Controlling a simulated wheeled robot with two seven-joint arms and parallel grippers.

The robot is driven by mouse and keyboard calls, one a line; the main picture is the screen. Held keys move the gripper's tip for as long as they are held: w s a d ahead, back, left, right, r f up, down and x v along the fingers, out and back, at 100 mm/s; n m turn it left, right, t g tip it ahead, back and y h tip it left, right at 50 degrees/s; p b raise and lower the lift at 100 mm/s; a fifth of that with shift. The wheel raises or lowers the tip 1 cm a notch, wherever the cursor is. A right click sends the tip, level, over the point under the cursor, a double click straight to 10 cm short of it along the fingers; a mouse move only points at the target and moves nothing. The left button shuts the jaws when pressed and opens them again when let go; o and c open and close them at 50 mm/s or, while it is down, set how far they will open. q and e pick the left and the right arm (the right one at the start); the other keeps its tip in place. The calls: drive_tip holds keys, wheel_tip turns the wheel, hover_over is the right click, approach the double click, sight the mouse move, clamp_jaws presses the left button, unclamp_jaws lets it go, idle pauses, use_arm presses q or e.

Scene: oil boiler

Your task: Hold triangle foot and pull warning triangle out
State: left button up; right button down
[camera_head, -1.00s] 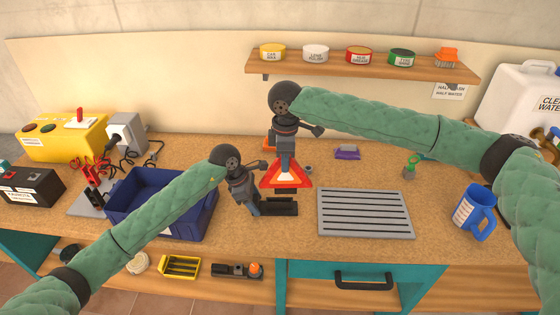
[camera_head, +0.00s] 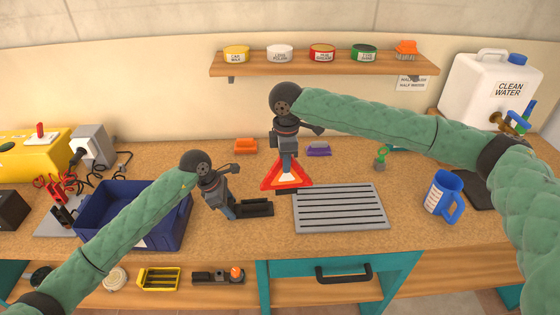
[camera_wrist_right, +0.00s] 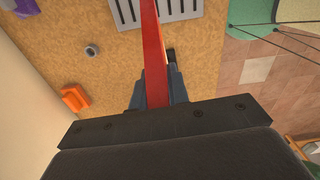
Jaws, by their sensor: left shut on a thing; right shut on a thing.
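The red warning triangle (camera_head: 301,184) with a white middle stands upright above the workbench. My right gripper (camera_head: 287,165) is shut on its top corner. In the right wrist view the triangle shows as a red bar (camera_wrist_right: 154,60) between the fingers of my right gripper (camera_wrist_right: 157,90). The black triangle foot (camera_head: 257,209) lies on the bench, to the lower left of the triangle, and looks apart from it. My left gripper (camera_head: 231,209) is shut on the foot's left end. The fingers hide part of that end.
A blue crate (camera_head: 183,229) stands left of the foot. A grey slotted grate (camera_head: 340,207) lies just right of the triangle. Behind are an orange block (camera_head: 246,146) and a purple block (camera_head: 319,150). A blue jug (camera_head: 440,195) stands farther right.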

use_arm(q)
drive_tip(key=o, duration=1.1)
